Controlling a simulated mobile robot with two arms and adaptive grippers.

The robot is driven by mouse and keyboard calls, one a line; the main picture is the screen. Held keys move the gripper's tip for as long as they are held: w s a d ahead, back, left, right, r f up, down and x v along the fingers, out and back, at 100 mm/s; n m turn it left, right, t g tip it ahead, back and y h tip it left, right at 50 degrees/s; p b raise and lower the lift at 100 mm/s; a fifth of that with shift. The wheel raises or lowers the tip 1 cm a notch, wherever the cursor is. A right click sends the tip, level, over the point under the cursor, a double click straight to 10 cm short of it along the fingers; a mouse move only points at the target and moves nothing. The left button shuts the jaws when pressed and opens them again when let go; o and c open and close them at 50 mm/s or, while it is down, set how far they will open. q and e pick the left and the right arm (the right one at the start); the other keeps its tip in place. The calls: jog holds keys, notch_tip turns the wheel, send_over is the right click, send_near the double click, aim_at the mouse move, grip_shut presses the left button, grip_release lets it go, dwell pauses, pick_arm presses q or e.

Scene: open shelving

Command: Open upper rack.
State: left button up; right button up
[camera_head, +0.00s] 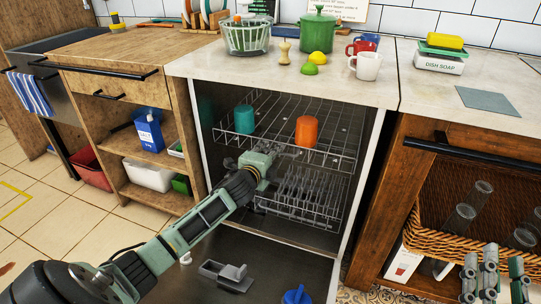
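The upper rack (335,161) is a wire rack inside the open dishwasher under the counter. It holds a teal cup (244,119) and an orange cup (306,131). My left arm reaches in from the lower left. My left gripper (284,152) is at the front edge of the upper rack, near the middle. Its fingers are small and overlap the wires, so I cannot tell whether they close on the rim. My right gripper (503,262) is at the lower right corner, in front of the wicker basket, away from the rack. Its fingers look apart and empty.
The lower rack (309,196) sits below. The lowered dishwasher door (262,262) carries a grey piece (229,274) and a blue object (296,295). A wicker basket (430,226) with glasses stands right. The counter above holds a green pot (317,32) and mugs.

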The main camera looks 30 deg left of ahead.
pick_arm(q)
jog(key=shift+w, duration=0.1)
jog(key=shift+c, duration=0.3)
grip_shut()
